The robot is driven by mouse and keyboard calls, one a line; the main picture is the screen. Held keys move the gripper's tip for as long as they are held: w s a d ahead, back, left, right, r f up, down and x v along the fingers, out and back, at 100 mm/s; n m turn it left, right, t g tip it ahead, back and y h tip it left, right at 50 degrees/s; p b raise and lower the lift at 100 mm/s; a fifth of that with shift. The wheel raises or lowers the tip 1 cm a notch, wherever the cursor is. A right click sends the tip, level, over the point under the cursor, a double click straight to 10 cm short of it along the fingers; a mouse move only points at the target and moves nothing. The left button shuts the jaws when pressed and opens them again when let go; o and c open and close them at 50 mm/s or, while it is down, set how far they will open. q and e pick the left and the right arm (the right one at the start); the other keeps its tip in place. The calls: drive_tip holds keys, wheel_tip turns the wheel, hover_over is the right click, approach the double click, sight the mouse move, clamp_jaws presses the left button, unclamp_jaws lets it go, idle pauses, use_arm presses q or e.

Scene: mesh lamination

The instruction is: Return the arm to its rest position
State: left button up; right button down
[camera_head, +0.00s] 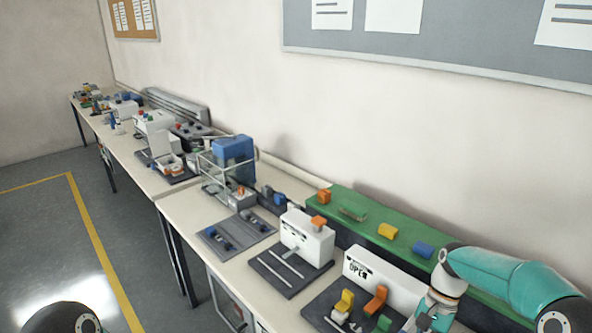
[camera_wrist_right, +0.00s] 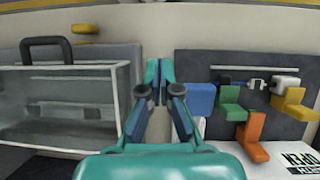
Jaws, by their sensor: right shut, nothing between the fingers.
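My right arm (camera_head: 515,278), teal and white, comes in from the right in the head view and bends down over the front right of the bench. Its wrist is at the lower edge, beside the dark board with the coloured blocks. In the right wrist view my right gripper (camera_wrist_right: 160,72) has its teal fingertips together with nothing between them. My left gripper is not in view; only a dark rounded part of mine shows at the lower left.
A white machine (camera_head: 305,238) and the dark board (camera_head: 322,308) with yellow, orange and green blocks stand on the bench (camera_head: 190,208). A green ledge (camera_head: 360,210) runs behind. The clear case (camera_wrist_right: 70,110) with a dark handle is left of the fingers. Open floor (camera_head: 40,235) is at left.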

drive_tip(key=s+a+f+n+t+y, duration=0.1)
drive_tip(key=s+a+f+n, duration=0.2)
drive_tip(key=s+a+f, duration=0.6)
drive_tip(key=s+a+f+n+t, duration=0.1)
drive_tip(key=s+a+f+n, duration=0.35)
drive_tip(key=s+f, duration=0.75)
drive_tip(key=shift+w+a+r+m+t+b, duration=0.1)
drive_tip(key=shift+w+a+m+t+b, duration=0.1)
drive_tip(key=shift+w+t, duration=0.5)
drive_tip(key=shift+w+a+r+m+t+b, duration=0.1)
drive_tip(key=shift+w+a+t, duration=0.1)
drive_tip(key=shift+w+t, duration=0.5)
